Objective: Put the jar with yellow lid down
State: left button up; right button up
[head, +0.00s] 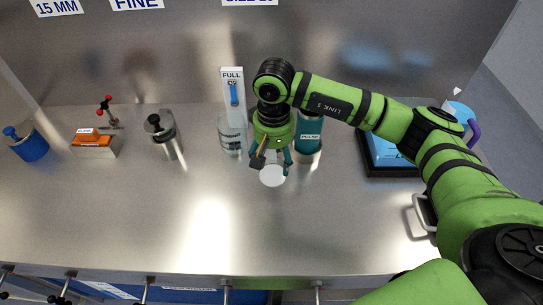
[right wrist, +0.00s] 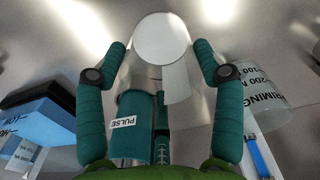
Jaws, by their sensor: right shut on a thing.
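My right gripper (head: 270,162) is at the middle of the steel worktop, with its arm coming in from the right. Its teal fingers are shut around a pale jar-like thing with a round white end (head: 272,175). In the right wrist view the white round end (right wrist: 160,38) of this thing lies between the two fingertips (right wrist: 161,56), and its clear or shiny body runs back toward the palm. I cannot make out a yellow lid on it. Whether it touches the worktop is unclear. My left gripper is not in view.
A teal container marked PULSE (head: 308,133) stands close beside my right gripper. A clear vessel (head: 232,135) is at its left. A metal canister (head: 163,135), an orange-topped block (head: 92,146) and a blue pot (head: 30,145) stand farther left. The front worktop (head: 150,225) is clear.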

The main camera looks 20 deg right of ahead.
jog(key=shift+w+d+f, duration=0.3)
jog(key=shift+w+f, duration=0.05)
jog(key=shift+w, duration=0.25)
jog(key=shift+w+d+f, duration=0.25)
jog(key=shift+w+f, duration=0.05)
jog(key=shift+w, duration=0.25)
jog(key=shift+w+d+f+p, duration=0.1)
jog(key=shift+w+f+p, duration=0.1)
jog(key=shift+p, duration=0.15)
jog(key=shift+s+f+p, duration=0.1)
jog(key=shift+f+p, duration=0.2)
notch_tip(320, 180, down, 2)
jog(key=shift+f+p, duration=0.2)
jog(key=shift+p, duration=0.45)
jog(key=shift+f, duration=0.5)
jog(key=shift+f+b, duration=0.2)
jog(key=shift+b, duration=0.15)
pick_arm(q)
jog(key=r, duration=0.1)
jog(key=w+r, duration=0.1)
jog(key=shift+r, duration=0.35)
pick_arm(e)
jog(key=o, duration=1.2)
jog(key=shift+r, duration=0.1)
